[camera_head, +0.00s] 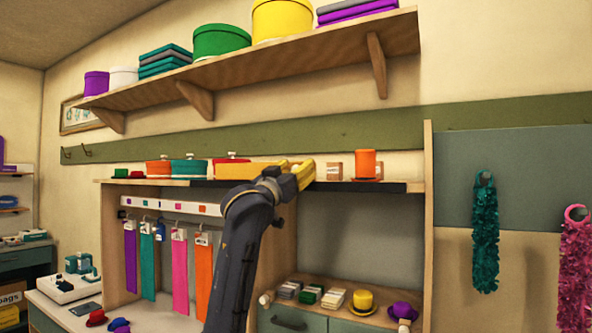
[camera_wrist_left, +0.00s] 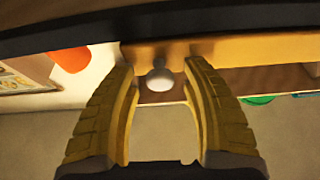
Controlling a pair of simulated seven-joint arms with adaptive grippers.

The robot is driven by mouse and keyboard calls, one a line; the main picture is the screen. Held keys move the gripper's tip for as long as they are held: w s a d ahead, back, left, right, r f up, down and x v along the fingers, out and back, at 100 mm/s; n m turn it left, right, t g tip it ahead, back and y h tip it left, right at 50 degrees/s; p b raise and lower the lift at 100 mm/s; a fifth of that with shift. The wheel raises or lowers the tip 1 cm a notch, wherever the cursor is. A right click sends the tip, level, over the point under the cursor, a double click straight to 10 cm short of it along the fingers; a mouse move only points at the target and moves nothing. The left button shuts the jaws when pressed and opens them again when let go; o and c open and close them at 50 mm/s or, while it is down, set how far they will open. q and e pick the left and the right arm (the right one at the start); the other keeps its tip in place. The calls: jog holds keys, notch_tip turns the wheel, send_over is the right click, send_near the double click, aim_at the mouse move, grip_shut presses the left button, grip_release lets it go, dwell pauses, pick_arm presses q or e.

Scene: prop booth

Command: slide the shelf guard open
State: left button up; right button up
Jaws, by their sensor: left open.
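The shelf guard is a yellow bar (camera_head: 234,171) along the front of the middle shelf; my left gripper hides part of it. In the left wrist view the bar (camera_wrist_left: 262,48) runs across the top, with a pale round knob (camera_wrist_left: 160,79) near its end. My left gripper (camera_head: 296,169) is at the shelf front, its yellow fingers open. In the wrist view the open fingers (camera_wrist_left: 162,68) stand on either side of the knob, with gaps visible. My right gripper is not in view.
The middle shelf (camera_head: 388,187) has a dark front edge. An orange cup-like item (camera_head: 366,163) and a small box (camera_head: 334,171) stand right of the gripper; orange (camera_head: 158,167) and teal (camera_head: 189,168) round boxes stand left. Coloured strips (camera_head: 180,270) hang below.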

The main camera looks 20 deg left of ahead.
pick_arm(q)
jog(key=shift+f, duration=0.1)
jog(key=v, duration=1.2)
